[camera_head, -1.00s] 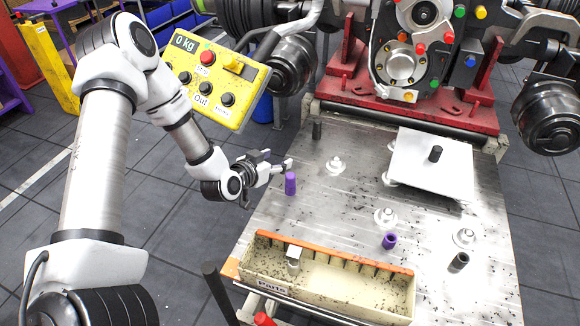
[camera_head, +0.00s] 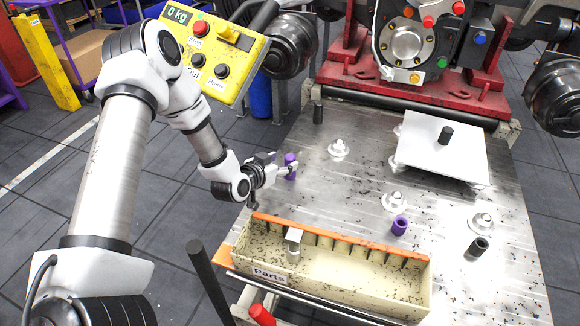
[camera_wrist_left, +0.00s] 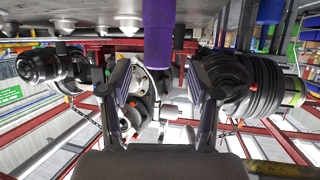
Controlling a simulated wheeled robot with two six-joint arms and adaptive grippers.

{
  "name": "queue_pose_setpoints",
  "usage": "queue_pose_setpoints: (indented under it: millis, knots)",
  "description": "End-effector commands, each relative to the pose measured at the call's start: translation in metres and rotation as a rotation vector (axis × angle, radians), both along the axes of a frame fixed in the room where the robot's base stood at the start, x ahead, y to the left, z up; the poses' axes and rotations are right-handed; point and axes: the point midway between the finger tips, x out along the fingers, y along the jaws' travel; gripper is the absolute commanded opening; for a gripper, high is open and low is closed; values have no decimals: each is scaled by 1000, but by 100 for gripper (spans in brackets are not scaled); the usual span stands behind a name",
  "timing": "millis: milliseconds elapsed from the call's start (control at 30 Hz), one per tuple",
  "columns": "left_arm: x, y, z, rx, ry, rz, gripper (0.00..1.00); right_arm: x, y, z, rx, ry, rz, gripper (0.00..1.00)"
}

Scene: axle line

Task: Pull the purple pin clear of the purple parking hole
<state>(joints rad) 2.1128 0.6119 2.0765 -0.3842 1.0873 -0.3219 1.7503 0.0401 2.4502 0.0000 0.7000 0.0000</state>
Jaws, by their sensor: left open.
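The purple pin (camera_head: 290,166) stands upright near the left edge of the metal table. In the left wrist view the pin (camera_wrist_left: 158,35) comes down from the top of the picture, in line with the gap between the fingers. My left gripper (camera_head: 281,165) is beside the pin on its left side and open. In the wrist view its two fingers (camera_wrist_left: 158,80) are spread, with no finger visibly pressing on the pin. The pin's foot and the purple parking hole around it cannot be made out. My right gripper is not in view.
A short purple hollow sleeve (camera_head: 400,226) and a black one (camera_head: 478,248) stand to the right. A parts bin (camera_head: 350,290) lies along the front edge. A white plate (camera_head: 465,150) and a black pin (camera_head: 318,114) are farther back. A yellow control box (camera_head: 215,50) hangs behind my arm.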

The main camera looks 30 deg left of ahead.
Motion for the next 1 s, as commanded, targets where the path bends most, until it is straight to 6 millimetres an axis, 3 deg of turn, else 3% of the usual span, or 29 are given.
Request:
queue_pose_setpoints:
  millis: [233, 467, 500, 667, 1000]
  knots:
    - [37, -3, -20, 1, 0, -2, 62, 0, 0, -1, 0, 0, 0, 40]
    - [41, -3, -21, -1, 0, -1, 62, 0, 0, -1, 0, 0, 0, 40]
    - [41, -3, -21, -1, 0, -1, 58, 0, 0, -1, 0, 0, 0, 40]
    - [41, -3, -21, -1, 0, -1, 1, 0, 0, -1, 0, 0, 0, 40]
    - [41, -3, -20, -1, 0, -1, 0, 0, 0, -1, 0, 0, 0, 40]
